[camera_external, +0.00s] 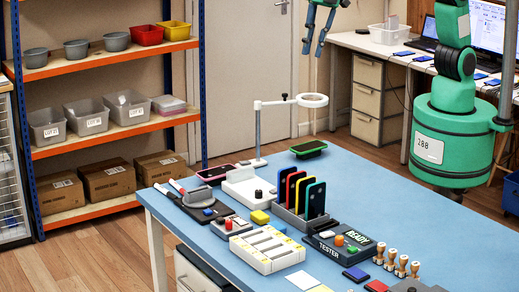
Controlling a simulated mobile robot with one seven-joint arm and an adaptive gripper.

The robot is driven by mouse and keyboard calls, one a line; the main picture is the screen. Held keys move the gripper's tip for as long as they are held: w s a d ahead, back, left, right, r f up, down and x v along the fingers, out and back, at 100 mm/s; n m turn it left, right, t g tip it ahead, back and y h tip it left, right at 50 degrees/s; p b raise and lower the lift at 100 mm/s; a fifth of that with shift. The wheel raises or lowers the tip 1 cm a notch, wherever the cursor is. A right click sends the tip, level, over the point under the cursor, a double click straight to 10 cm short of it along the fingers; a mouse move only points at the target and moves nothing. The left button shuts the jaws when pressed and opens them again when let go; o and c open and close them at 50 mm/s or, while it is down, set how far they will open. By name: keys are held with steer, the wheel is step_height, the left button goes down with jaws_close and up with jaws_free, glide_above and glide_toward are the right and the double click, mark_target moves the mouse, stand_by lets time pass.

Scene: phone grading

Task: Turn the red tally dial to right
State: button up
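A small grey box (229,230) on the blue table has a small red knob (228,224) on its top. It looks like the red tally dial, but its pointing direction is too small to tell. My gripper (313,48) is at the top of the view, above and behind the table. Its two fingers point down and stand apart, with nothing between them. It is far from the red knob and touches nothing.
A ring lamp (312,100) on a stand rises at the table's back. A rack of coloured phones (303,218), a tester (340,245), a white slotted tray (267,250) and several wooden stamps (390,257) crowd the table (385,195). Its back right is clear.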

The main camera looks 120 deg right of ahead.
steer(key=w+f+n+p, duration=0.2)
steer(key=w+f, duration=0.3)
steer(key=w, duration=0.4)
steer(key=n+g+p, duration=0.2)
steer(key=n+p, duration=0.2)
steer(key=n, duration=0.2)
glide_above(229, 221)
step_height(229, 221, down, 26)
steer(key=shift+s, duration=0.3)
steer(key=shift+w+f, duration=0.15)
steer(key=shift+f, duration=3.3)
steer(key=shift+w+f, duration=0.1)
steer(key=shift+f, duration=3.3)
jaws_close()
